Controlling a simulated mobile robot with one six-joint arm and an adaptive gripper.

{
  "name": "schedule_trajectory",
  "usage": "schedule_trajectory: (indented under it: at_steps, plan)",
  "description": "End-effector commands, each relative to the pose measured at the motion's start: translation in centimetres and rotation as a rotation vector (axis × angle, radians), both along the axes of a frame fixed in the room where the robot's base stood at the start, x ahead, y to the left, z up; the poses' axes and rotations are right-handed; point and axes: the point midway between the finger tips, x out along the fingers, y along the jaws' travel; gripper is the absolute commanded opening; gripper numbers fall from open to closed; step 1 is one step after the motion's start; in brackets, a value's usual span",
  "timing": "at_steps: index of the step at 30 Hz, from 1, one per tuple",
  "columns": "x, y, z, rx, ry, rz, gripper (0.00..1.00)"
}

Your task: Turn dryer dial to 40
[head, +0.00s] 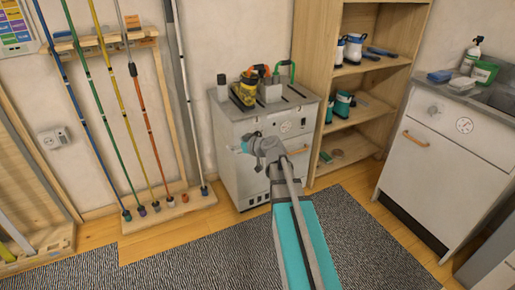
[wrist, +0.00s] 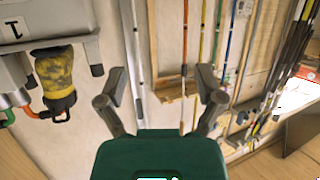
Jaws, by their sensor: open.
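The dryer appears to be the pale grey cabinet (head: 236,152) against the back wall, with a yellow-black glove-like item (head: 244,92) on its top. A small round dial face (head: 285,127) shows on its front, partly beside my arm; its marks are too small to read. My gripper (head: 258,147) is in front of the dryer's front in the head view. In the wrist view my gripper (wrist: 163,85) is open, with nothing between its fingers. That view shows the grey dryer top (wrist: 82,40) and the yellow-black item (wrist: 54,72) at the left; no dial shows there.
Coloured poles (head: 110,100) stand in a wooden rack left of the dryer. A wooden shelf (head: 310,80) with bottles and boots stands close at its right. A grey mat (head: 350,235) covers the floor.

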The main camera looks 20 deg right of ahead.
Motion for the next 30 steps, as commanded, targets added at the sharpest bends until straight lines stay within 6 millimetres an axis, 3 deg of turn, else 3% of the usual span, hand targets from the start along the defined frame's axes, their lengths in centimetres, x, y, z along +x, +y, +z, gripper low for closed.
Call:
schedule_trajectory:
  at_steps: [1,15,24,30]
  plan:
    - [0.5,-0.9,-1.7,-0.003,-0.026,-0.016,0.86]
    - [3.0,-8.5,-7.5,-0.048,-0.241,-0.188,0.86]
    - [3.7,-13.8,-11.3,-0.091,-0.334,-0.32,0.86]
    - [3.8,-16.1,-12.7,-0.112,-0.364,-0.379,0.86]
